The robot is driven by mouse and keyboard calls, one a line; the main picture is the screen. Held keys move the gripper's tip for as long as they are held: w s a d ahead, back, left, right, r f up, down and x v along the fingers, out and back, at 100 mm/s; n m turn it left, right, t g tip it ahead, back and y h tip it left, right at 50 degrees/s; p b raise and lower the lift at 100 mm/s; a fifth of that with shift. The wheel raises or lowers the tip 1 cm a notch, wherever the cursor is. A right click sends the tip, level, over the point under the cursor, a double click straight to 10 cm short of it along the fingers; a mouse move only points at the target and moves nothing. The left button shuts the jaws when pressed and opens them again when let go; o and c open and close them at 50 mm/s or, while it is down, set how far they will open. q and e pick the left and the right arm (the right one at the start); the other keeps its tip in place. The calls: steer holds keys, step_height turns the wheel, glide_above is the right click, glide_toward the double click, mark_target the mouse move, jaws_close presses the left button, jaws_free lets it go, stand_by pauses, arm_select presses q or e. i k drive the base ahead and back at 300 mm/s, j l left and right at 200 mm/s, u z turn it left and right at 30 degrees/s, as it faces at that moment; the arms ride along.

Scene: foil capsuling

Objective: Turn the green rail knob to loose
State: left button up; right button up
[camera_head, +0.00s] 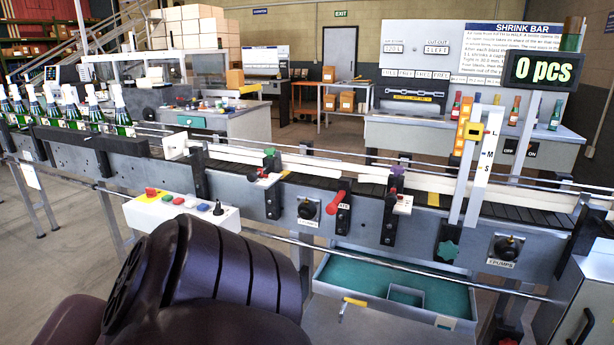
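A small green knob (270,152) sits on top of a black rail bracket (272,197) on the near side of the conveyor, left of centre. A white tag (266,179) with a small dark and red part is just below the knob; its marking is too small to read. Neither of my grippers is in view. A dark arm link of mine fills the lower left foreground.
A red handle (335,203) and a purple-topped bracket (395,205) stand right of the green-topped bracket. A button box (180,212) juts out at left. An open teal-lined drawer (345,276) is below. Foil-topped bottles (122,110) line the conveyor's left end.

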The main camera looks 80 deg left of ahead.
mark_target(270, 152)
steer(key=u, duration=3)
